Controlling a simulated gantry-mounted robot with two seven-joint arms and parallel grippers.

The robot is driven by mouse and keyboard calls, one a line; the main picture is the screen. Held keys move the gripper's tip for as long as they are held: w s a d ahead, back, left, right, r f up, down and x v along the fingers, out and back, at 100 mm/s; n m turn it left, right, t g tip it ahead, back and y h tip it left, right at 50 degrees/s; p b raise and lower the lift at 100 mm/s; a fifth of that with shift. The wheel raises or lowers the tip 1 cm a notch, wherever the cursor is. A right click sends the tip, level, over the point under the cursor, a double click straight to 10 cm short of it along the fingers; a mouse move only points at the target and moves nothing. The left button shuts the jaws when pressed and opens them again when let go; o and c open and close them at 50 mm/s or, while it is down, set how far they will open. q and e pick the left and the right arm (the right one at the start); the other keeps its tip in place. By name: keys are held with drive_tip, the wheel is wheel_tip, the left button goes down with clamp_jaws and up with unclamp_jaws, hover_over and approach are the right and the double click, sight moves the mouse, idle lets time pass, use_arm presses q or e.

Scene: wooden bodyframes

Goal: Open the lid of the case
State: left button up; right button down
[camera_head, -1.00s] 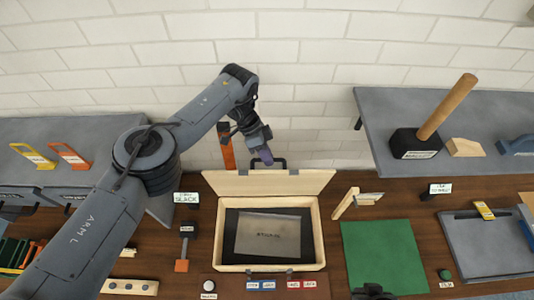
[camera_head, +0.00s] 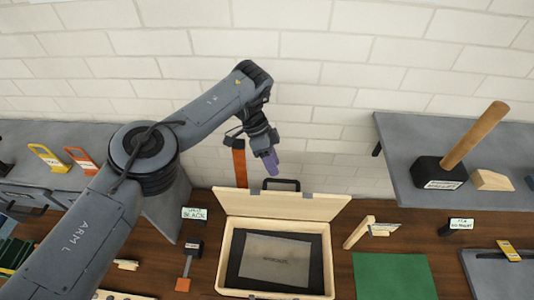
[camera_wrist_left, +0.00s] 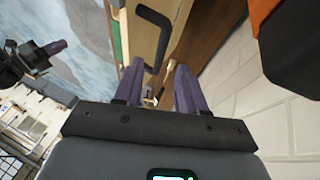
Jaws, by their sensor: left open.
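The light wooden case (camera_head: 226,255) stands on the brown bench in the head view, its lid (camera_head: 283,205) raised and tilted back towards the wall. A dark sheet with a grey labelled panel (camera_head: 275,255) lies inside. The black handle (camera_head: 282,182) stands at the lid's upper edge and also shows in the left wrist view (camera_wrist_left: 153,27). My left gripper (camera_head: 270,165), with purple fingers, is just above and left of the handle, apparently apart from it. It is open and empty in the wrist view (camera_wrist_left: 158,72). A dark gripper with a purple finger (camera_wrist_left: 50,48), apparently my right, shows there, its jaws unclear.
A wooden mallet (camera_head: 474,136) with a black head stands on the grey right shelf (camera_head: 400,140). A green mat (camera_head: 392,277) lies right of the case. A black and orange tool (camera_head: 188,265) lies left of it. The brick wall is close behind the lid.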

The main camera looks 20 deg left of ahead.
use_arm(q)
drive_tip(key=shift+v, duration=2.3)
